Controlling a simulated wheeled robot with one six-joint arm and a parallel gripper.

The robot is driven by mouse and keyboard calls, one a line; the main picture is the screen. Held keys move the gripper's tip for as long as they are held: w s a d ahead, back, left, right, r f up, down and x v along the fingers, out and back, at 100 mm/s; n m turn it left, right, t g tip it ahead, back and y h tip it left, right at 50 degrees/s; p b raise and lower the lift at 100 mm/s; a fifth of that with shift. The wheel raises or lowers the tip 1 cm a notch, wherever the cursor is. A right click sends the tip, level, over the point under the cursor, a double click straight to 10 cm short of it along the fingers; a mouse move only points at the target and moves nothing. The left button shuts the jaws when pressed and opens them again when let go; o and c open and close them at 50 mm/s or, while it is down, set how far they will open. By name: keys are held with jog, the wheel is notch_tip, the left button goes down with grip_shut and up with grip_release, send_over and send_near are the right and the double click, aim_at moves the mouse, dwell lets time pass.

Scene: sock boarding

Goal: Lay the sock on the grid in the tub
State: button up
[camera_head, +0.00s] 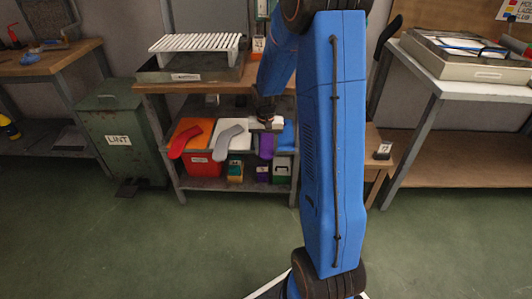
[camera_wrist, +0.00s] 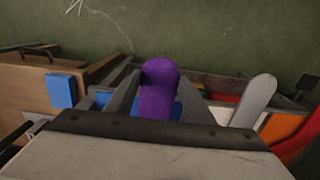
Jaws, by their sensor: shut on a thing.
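The purple sock (camera_head: 266,146) hangs past the front edge of the shelf under the bench; it also shows in the wrist view (camera_wrist: 159,88). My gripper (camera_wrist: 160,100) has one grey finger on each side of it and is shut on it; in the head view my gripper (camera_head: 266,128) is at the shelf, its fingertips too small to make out. The white slatted grid (camera_head: 195,42) sits on the dark tub (camera_head: 150,75) on the bench top, up and left of my gripper. The sock's far end is hidden behind my gripper body.
A red sock (camera_head: 183,139) and a grey sock (camera_head: 227,140) lie left of the purple one on the shelf. Coloured bins (camera_head: 203,172) stand below. A green lint bin (camera_head: 121,135) stands left, and a side table (camera_head: 480,92) right. The floor in front is clear.

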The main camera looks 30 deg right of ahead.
jog(key=shift+f, duration=1)
jog(key=o, duration=0.8)
jog(key=shift+f, duration=0.1)
